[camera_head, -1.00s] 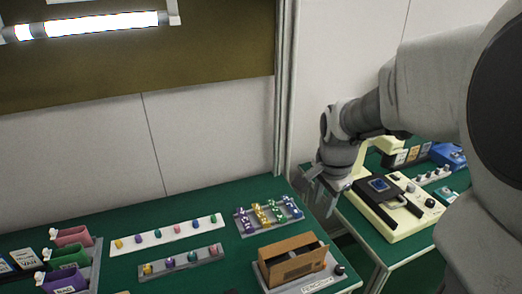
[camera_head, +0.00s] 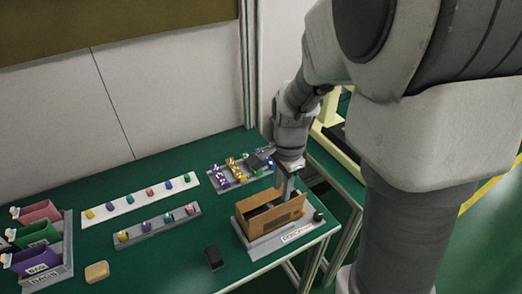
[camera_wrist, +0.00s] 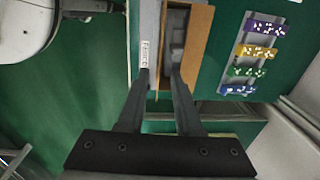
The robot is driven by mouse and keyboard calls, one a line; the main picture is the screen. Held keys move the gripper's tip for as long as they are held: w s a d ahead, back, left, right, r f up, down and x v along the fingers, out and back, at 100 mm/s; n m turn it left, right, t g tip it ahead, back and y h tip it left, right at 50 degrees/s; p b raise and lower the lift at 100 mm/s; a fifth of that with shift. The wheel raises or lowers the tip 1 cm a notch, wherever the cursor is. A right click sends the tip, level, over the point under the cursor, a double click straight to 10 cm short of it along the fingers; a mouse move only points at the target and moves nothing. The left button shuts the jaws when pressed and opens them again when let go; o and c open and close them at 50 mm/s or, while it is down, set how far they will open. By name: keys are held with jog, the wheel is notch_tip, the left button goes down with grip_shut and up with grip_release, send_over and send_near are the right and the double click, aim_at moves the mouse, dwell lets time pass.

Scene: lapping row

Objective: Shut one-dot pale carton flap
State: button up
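An open brown carton (camera_head: 255,222) stands on a grey labelled base (camera_head: 258,246) at the front right of the green table. Its top is open, with its hollow inside partly in view. In the wrist view the carton (camera_wrist: 202,45) shows from above with grey things inside. I cannot make out any dot mark or pale flap. My gripper (camera_head: 287,192) points down at the carton's right end. In the wrist view its two fingers (camera_wrist: 158,72) are apart, with nothing clearly held. Whether they touch the carton is unclear.
A rack of coloured pieces (camera_head: 238,171) stands behind the carton. A white strip (camera_head: 137,200) and a grey strip (camera_head: 157,226) hold coloured knobs. A black block (camera_head: 214,258) and a tan block (camera_head: 97,271) lie in front. Bins (camera_head: 60,262) stand left.

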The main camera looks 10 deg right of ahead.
aim_at(279, 209)
jog(key=f, duration=0.2)
jog(key=f+b, duration=0.1)
jog(key=f, duration=0.5)
jog(key=shift+w+f+b, duration=0.15)
jog(key=shift+w+b, duration=0.1)
jog(key=shift+b, duration=0.15)
grip_shut()
dwell(0.9)
